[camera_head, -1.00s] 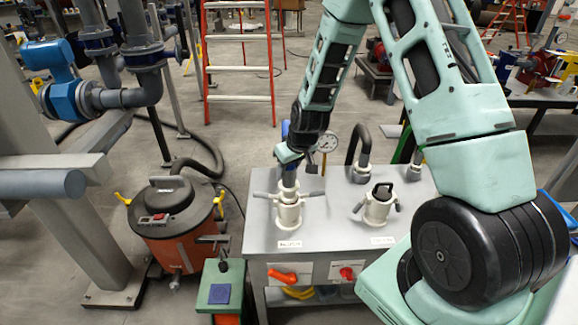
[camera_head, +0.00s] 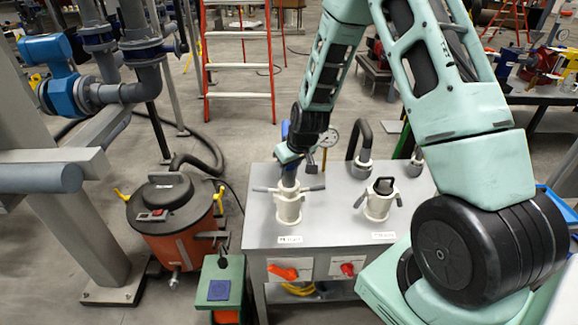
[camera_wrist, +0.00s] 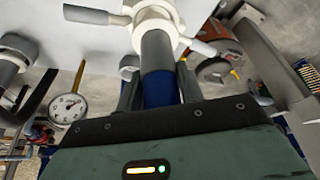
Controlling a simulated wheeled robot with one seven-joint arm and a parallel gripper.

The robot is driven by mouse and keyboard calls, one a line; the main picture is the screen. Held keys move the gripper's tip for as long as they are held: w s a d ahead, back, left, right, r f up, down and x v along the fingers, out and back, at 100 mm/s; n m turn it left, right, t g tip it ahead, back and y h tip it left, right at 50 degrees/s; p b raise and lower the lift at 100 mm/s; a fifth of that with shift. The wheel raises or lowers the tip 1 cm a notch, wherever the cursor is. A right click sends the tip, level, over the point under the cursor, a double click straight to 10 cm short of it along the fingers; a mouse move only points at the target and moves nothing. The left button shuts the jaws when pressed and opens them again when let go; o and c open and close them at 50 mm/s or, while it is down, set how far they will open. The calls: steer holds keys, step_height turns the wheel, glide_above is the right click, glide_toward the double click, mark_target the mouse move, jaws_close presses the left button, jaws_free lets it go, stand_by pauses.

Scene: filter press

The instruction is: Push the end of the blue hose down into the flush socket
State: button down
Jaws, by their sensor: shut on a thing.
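My gripper (camera_head: 289,158) is shut on the blue hose (camera_wrist: 160,92), just above the left white socket on the grey bench. The hose points down, with a grey end sleeve (camera_wrist: 156,55) below the jaws. The sleeve meets the mouth of the white flush socket (camera_head: 288,207), whose ring also shows in the wrist view (camera_wrist: 152,16). The sleeve looks in line with the socket; how deep it sits inside I cannot tell. The socket's two grey lever arms stick out to the sides. The blue hose shows a little behind my gripper in the head view.
A second white socket (camera_head: 379,203) with a black plug stands to the right on the bench (camera_head: 335,225). A gauge (camera_head: 328,138) and a black bent hose (camera_head: 358,137) stand behind. A red vacuum drum (camera_head: 172,225) and a green box (camera_head: 221,282) are at left.

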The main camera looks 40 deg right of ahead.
steer(key=shift+f+b, duration=0.65)
steer(key=shift+f, duration=0.2)
steer(key=c, duration=0.8)
jaws_free()
steer(key=b+v, duration=0.1)
steer(key=v, duration=1.6)
steer(key=s+a+n+g, duration=0.1)
steer(key=s+a, duration=0.1)
steer(key=a, duration=0.3)
steer(key=s+a+n+y, duration=0.1)
steer(key=s+a, duration=0.1)
steer(key=a, duration=0.4)
steer(key=s+a+n+g, duration=0.1)
steer(key=s+a, duration=0.2)
steer(key=a, duration=0.2)
steer(key=s+a+n+g, duration=0.1)
steer(key=s+a, duration=0.2)
steer(key=s, duration=0.2)
steer(key=s+a+n, duration=0.2)
steer(key=s+a, duration=0.2)
steer(key=s, duration=0.2)
steer(key=s+a+n+g, duration=0.1)
steer(key=s+a, duration=0.2)
steer(key=s, duration=0.3)
steer(key=shift+s+a+r+n+g, duration=0.1)
steer(key=shift+a+r+n+g, duration=0.05)
steer(key=shift+r+n+g, duration=0.2)
